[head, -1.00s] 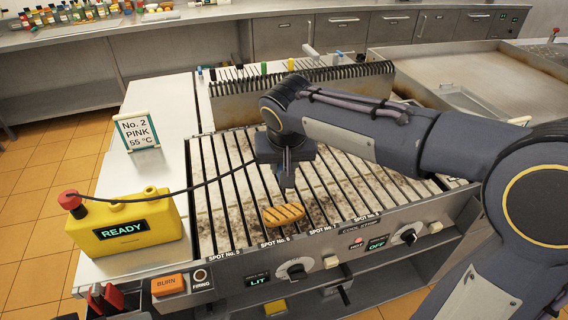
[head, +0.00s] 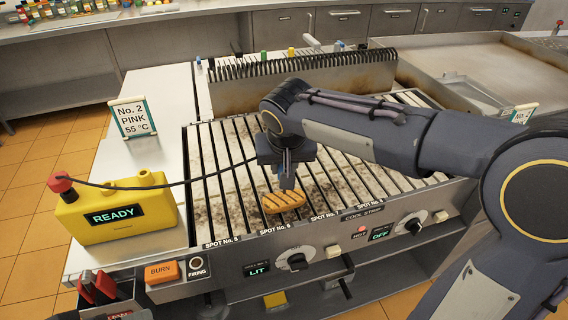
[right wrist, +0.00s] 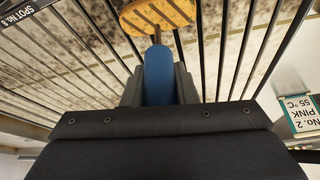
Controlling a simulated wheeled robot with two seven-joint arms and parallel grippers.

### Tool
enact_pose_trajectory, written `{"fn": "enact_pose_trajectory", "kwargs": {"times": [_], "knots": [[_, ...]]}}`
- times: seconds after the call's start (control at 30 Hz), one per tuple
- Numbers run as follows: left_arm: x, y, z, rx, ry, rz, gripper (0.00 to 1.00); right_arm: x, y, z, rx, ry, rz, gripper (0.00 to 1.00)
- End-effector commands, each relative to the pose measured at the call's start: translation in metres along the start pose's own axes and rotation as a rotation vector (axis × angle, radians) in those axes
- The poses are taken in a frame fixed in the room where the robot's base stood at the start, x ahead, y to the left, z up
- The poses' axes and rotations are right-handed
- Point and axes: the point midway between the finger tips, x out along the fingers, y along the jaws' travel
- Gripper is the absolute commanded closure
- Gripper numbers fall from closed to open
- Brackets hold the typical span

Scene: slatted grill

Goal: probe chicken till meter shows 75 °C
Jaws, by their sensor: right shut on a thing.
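The chicken piece (head: 284,201), golden with dark grill marks, lies on the grill bars near the front edge, above the SPOT No. 6 label. It also shows at the top of the right wrist view (right wrist: 160,12). My right gripper (head: 288,180) points down just above and behind it, shut on the blue probe handle (right wrist: 157,75). A dark cable runs from the gripper to the yellow meter (head: 122,215), whose screen reads READY.
The slatted grill (head: 215,215) has bare bars left of the chicken. A sign (head: 133,118) reading "No. 2 PINK 55 °C" stands on the white counter (head: 165,95). An orange BURN button (head: 162,272) and knobs (head: 297,262) line the front.

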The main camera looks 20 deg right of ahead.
Motion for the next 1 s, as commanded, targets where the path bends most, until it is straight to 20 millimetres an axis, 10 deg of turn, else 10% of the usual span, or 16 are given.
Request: {"fn": "enact_pose_trajectory", "kwargs": {"times": [1.0], "knots": [[0.010, -0.005, 0.005, 0.000, 0.000, 0.000, 0.11, 0.014, 0.000, 0.006, 0.000, 0.000, 0.000, 1.00]]}}
